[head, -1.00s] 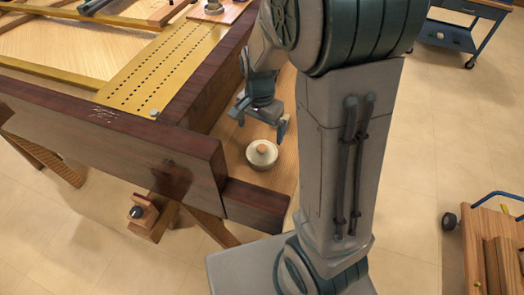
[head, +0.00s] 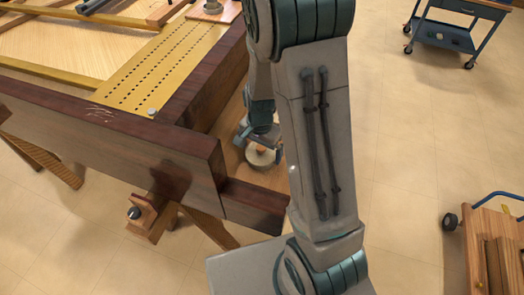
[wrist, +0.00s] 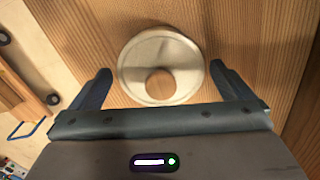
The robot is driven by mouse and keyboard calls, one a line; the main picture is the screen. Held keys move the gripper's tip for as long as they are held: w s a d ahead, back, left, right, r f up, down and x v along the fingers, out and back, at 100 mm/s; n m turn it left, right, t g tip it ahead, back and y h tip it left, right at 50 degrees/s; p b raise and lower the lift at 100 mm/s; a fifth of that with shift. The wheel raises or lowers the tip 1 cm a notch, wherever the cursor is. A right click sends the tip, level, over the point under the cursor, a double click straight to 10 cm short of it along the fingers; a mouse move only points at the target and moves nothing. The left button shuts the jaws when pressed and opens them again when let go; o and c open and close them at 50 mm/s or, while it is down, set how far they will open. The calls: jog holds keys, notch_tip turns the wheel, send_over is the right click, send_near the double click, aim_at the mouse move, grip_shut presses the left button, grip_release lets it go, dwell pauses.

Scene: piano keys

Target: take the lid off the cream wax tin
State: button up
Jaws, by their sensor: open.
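The cream wax tin (head: 262,157) stands upright on the wooden keybed, partly hidden by my gripper and arm in the head view. In the wrist view, its round cream lid (wrist: 137,62) with a brown wooden knob (wrist: 160,83) shows from above. The lid sits on the tin. My gripper (wrist: 160,82) is open and empty, with one finger on each side of the lid and a gap between each finger and the rim. The knob lies midway between the fingers. The wrist view does not show clearly how high the fingertips are above the lid.
A dark wooden piano case rail (head: 110,140) runs left of the tin, with a lower block (head: 255,203) in front. A gold perforated plate (head: 160,75) lies behind. A blue cart (head: 445,35) and a wooden trolley (head: 490,235) stand on the floor at right.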

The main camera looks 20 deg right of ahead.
jog(key=c, duration=0.7)
jog(key=shift+r, duration=0.1)
